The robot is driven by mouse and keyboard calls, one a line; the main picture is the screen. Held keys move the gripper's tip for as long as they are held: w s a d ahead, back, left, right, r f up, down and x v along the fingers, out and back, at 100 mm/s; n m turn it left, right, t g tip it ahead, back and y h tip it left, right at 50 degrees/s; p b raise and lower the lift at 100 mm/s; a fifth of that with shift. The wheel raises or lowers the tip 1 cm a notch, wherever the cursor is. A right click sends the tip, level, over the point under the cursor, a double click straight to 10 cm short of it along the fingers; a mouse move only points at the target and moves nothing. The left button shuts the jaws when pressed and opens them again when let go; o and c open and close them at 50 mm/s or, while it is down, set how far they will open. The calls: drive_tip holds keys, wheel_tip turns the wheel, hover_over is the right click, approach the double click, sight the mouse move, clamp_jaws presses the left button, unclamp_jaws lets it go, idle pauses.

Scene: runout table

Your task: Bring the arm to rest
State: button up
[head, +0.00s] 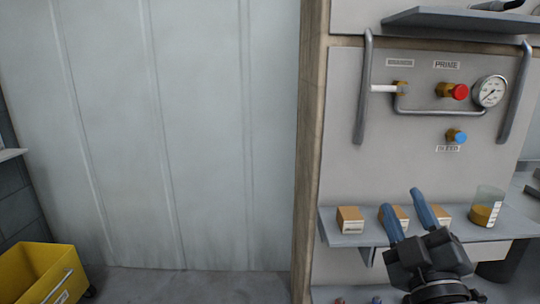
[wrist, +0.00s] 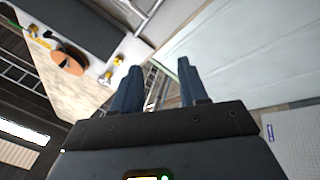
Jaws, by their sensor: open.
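My gripper (head: 406,214) shows at the lower right of the head view, with two blue fingers spread apart and pointing up. It is open, and nothing shows between the fingers. It is in front of the shelf on the grey panel and hides part of the small boxes there. In the wrist view my gripper (wrist: 158,85) also shows its two fingers apart, with a clear gap between them.
The shelf (head: 334,228) holds small orange boxes (head: 350,220) and a beaker (head: 486,208) of amber contents. Above are a red knob (head: 460,91), blue knob (head: 457,136), gauge (head: 489,91) and upright handles. A yellow bin (head: 38,272) stands lower left. Floor between is clear.

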drive_tip(key=s+a+f+m+g, duration=0.1)
drive_tip(key=s+f+m+g, duration=0.15)
drive_tip(key=s+f, duration=0.65)
drive_tip(key=s+a+f+m+g, duration=0.15)
drive_tip(key=s+f+m, duration=0.35)
drive_tip(key=s, duration=0.6)
drive_tip(key=s+d+f+m+g, duration=0.1)
drive_tip(key=s+g, duration=0.1)
drive_tip(key=s, duration=0.8)
drive_tip(key=s+d+f+m+g, duration=0.1)
drive_tip(key=s+f, duration=0.1)
drive_tip(key=s, duration=0.9)
drive_tip(key=shift+d+g+y, duration=0.35)
drive_tip(key=shift+g+y, duration=0.05)
drive_tip(key=shift+d, duration=0.15)
